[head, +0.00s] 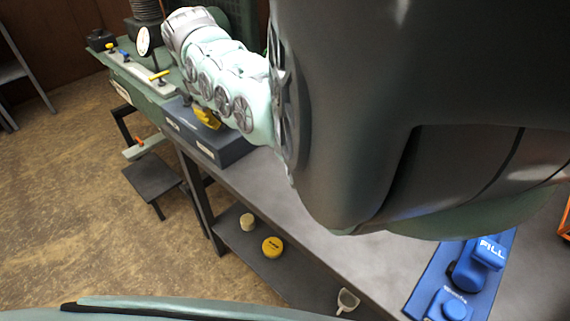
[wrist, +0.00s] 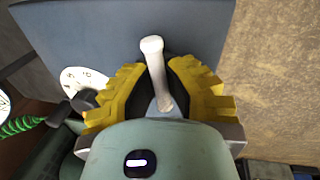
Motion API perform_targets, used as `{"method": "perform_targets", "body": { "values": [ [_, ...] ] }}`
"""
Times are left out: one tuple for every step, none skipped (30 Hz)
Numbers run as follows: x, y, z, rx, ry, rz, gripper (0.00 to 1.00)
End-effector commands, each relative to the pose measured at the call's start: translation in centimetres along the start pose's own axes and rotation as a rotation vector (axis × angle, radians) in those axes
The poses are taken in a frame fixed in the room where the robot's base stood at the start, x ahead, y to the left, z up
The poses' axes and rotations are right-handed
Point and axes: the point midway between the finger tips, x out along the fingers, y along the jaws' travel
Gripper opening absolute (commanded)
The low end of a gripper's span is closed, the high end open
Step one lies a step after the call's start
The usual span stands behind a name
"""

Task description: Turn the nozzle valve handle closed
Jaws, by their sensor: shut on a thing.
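A pale, round-ended lever (wrist: 153,48), which I take to be the nozzle valve handle, stands over a dark blue-grey box in the wrist view. My gripper (wrist: 160,76) has its yellow fingers on either side of the lever and is shut on it. The lever's rounded top sticks out past the fingers, tilted slightly left. In the head view my gripper (head: 207,118) is a small yellow patch at the blue-grey box (head: 222,150). My arm hides the lever there.
A green machine (head: 150,92) with a gauge and small coloured handles stands beyond the box. A white dial (wrist: 82,80) is left of the fingers. Blue FILL fittings (head: 470,270) lie at the bench's right. A yellow tin (head: 272,247) sits on the lower shelf. The floor at left is mostly clear.

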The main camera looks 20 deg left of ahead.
Motion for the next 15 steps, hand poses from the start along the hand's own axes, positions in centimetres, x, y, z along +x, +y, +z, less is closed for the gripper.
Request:
{"method": "perform_targets", "body": {
  "values": [
    [0.37, -0.07, -0.1, 0.025, -0.003, 0.002, 0.0],
    [0.37, -0.08, -0.07, 0.04, -0.007, 0.001, 0.0],
    [0.37, -0.1, -0.04, 0.058, -0.011, 0.001, 0.0],
    [0.37, -0.11, -0.02, 0.07, -0.015, 0.0, 0.0],
    [0.36, -0.11, 0.0, 0.081, -0.018, 0.0, 0.0],
    [0.34, -0.12, 0.02, 0.094, -0.021, -0.001, 0.0],
    [0.31, -0.12, 0.03, 0.103, -0.023, -0.001, 0.0],
    [0.29, -0.12, 0.03, 0.111, -0.025, -0.001, 0.0],
    [0.24, -0.12, 0.02, 0.12, -0.027, -0.002, 0.0],
    [0.21, -0.11, 0.02, 0.125, -0.027, -0.002, 0.0],
    [0.18, -0.11, 0.01, 0.129, -0.028, -0.002, 0.0],
    [0.14, -0.1, 0.0, 0.135, -0.029, -0.002, 0.0],
    [0.11, -0.09, -0.01, 0.138, -0.029, -0.002, 0.0],
    [0.1, -0.09, -0.01, 0.14, -0.029, -0.002, 0.0],
    [0.08, -0.09, -0.01, 0.143, -0.03, -0.002, 0.0]
  ]
}}
